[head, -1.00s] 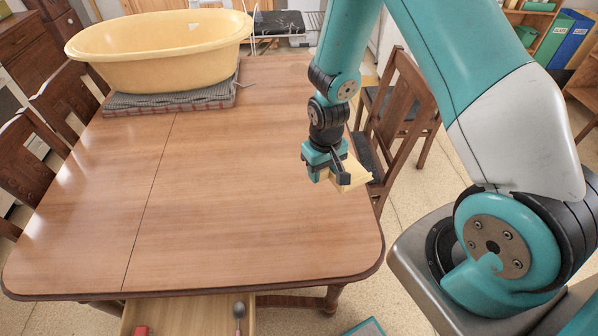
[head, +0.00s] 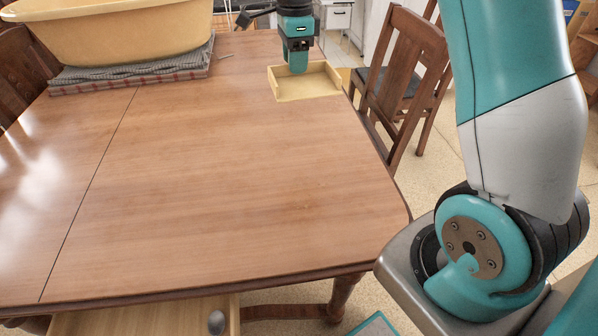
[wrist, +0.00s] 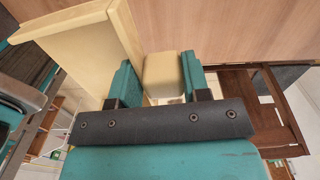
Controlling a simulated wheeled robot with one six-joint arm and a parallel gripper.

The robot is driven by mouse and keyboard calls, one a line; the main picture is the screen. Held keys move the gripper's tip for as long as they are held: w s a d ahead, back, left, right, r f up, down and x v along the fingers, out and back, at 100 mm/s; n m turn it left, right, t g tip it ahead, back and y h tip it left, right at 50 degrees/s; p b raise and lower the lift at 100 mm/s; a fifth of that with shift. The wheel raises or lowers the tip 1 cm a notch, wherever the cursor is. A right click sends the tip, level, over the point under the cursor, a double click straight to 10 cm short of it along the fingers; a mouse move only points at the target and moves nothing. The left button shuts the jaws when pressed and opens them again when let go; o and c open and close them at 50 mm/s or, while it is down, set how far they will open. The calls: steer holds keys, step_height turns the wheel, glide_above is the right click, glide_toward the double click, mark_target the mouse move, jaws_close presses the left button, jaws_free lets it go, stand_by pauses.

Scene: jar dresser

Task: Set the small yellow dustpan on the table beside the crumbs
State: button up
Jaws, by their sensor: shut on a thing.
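The small yellow dustpan (head: 318,83) is a shallow pale-yellow tray with low walls, at the far right part of the wooden table (head: 220,170). My gripper (head: 297,70) points down at the dustpan's back part. In the wrist view, my gripper (wrist: 161,72) is shut on the dustpan's short handle block (wrist: 163,77), and the pan's walls (wrist: 70,42) show to the left. I cannot tell whether the dustpan touches the table or hangs just above it. I cannot make out the crumbs clearly.
A large yellow tub (head: 120,35) stands on a folded checked cloth (head: 130,78) at the back left. A wooden chair (head: 405,75) is close to the table's right edge. The table's middle is clear.

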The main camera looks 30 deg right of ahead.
mark_target(296, 141)
steer(key=shift+d+m, duration=0.1)
steer(key=shift+m, duration=0.3)
steer(key=shift+f, duration=0.2)
step_height(296, 141, down, 19)
steer(key=shift+f+b, duration=0.1)
steer(key=shift+b, duration=0.65)
steer(key=o, duration=0.9)
steer(key=shift+o, duration=0.2)
